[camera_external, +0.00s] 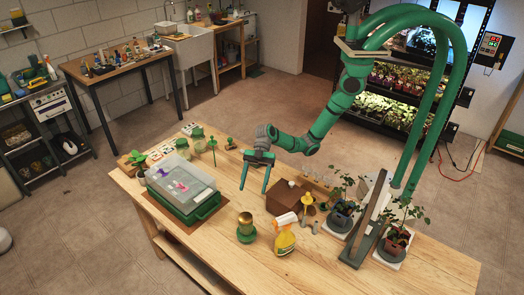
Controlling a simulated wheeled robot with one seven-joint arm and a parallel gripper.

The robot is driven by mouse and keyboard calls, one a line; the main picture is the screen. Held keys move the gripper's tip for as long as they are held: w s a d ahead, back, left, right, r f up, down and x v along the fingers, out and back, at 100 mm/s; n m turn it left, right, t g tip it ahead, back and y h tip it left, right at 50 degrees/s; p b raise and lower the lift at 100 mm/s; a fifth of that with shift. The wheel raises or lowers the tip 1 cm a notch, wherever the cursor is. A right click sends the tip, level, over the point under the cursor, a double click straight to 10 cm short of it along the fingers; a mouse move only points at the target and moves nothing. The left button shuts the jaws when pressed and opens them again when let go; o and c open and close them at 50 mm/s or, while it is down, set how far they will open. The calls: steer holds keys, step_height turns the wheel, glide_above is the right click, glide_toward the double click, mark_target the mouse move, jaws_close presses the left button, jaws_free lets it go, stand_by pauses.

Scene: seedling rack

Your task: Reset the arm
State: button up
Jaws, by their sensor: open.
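My green arm reaches in from the upper right, over the wooden table (215,255). My gripper (254,186) hangs above the middle of the table with its two green fingers pointing down and spread apart. Nothing shows between the fingers. It is right of the lidded plastic box and left of the brown box. I cannot tell exactly how high the fingertips are above the tabletop.
A green-based clear-lidded box (183,190) stands left of my gripper. A brown box (285,196), a yellow spray bottle (284,240), a green-and-brass item (246,229) and potted seedlings (342,215) stand nearby. A lit seedling rack (395,97) is behind. The table's front left is clear.

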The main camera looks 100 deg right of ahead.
steer(key=s+d+f+m+t+h, duration=0.2)
steer(key=d+f+m+t+h, duration=0.25)
steer(key=d, duration=0.45)
steer(key=s+d+f+m+t+h, duration=0.1)
steer(key=s+d+m+t+h, duration=0.15)
steer(key=d+m+t, duration=0.55)
steer(key=s+d+f+h, duration=0.1)
steer(key=s+d+f, duration=0.1)
steer(key=s+d, duration=0.1)
steer(key=s+d+f+m+h, duration=0.1)
steer(key=s+d+h, duration=0.1)
steer(key=s, duration=0.3)
steer(key=s+d+f+g+h, duration=0.1)
steer(key=s+d+f, duration=0.1)
steer(key=s+d, duration=0.2)
steer(key=shift+s+d+f+m+h, duration=0.3)
steer(key=shift+s+d+f+m, duration=0.05)
steer(key=shift+d, duration=0.1)
steer(key=s+d, duration=0.4)
steer(key=s, duration=0.3)
steer(key=s+d+r+h, duration=0.1)
steer(key=s+d, duration=0.3)
steer(key=s, duration=0.4)
steer(key=shift+s+r, duration=0.25)
steer(key=shift+s, duration=0.05)
